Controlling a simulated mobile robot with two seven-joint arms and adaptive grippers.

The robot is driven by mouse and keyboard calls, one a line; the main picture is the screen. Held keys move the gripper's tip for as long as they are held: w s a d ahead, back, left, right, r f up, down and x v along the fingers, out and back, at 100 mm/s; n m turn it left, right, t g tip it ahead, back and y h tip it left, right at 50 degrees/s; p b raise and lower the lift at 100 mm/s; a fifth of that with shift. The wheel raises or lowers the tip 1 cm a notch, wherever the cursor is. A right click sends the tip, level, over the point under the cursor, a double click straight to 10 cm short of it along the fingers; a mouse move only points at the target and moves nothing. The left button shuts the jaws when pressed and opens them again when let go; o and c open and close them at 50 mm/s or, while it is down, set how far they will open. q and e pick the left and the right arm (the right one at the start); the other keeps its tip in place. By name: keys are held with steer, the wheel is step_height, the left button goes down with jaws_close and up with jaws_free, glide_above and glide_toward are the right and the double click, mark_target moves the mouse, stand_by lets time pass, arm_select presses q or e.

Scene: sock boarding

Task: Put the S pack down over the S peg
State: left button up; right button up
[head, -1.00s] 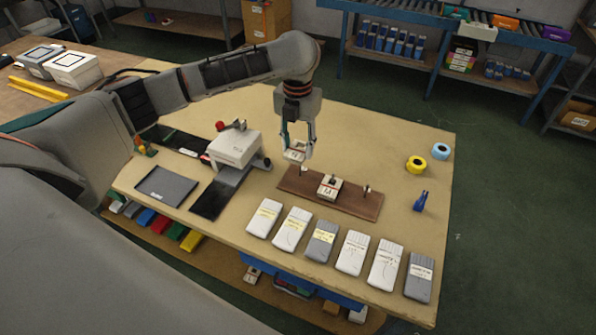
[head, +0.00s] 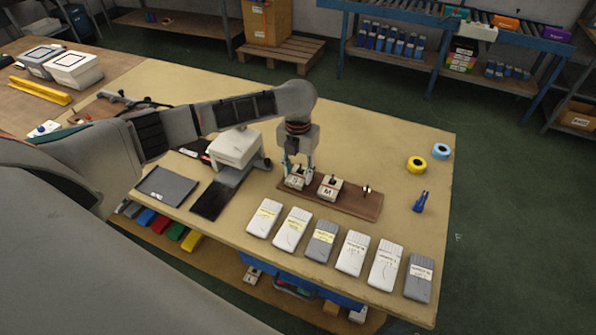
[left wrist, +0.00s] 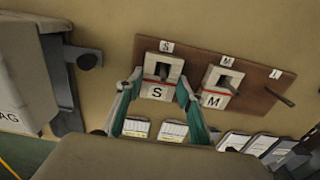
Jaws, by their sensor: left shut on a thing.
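The S pack (head: 295,183), a small white block with a red stripe and an S label, is at the left end of the brown peg board (head: 357,203). My left gripper (head: 299,174) points down and is shut on it, one finger on each side. In the left wrist view, the S peg (left wrist: 162,70) shows in the dark slot of the S pack (left wrist: 157,92), so the pack is around the peg. It sits low at the board; whether it touches the wood I cannot tell. My right gripper is not in view.
The M pack (head: 328,190) stands on the middle peg, close beside the S pack. The L peg (head: 367,191) is bare. Several flat white and grey packets (head: 322,240) lie along the front edge. A white printer-like machine (head: 236,150) stands left of my gripper.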

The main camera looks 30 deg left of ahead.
mark_target(298, 176)
arm_select(q)
steer(key=shift+f, duration=0.15)
steer(key=o, duration=1.1)
step_height(298, 176, up, 12)
steer(key=shift+r, duration=0.2)
steer(key=shift+s+f, duration=0.1)
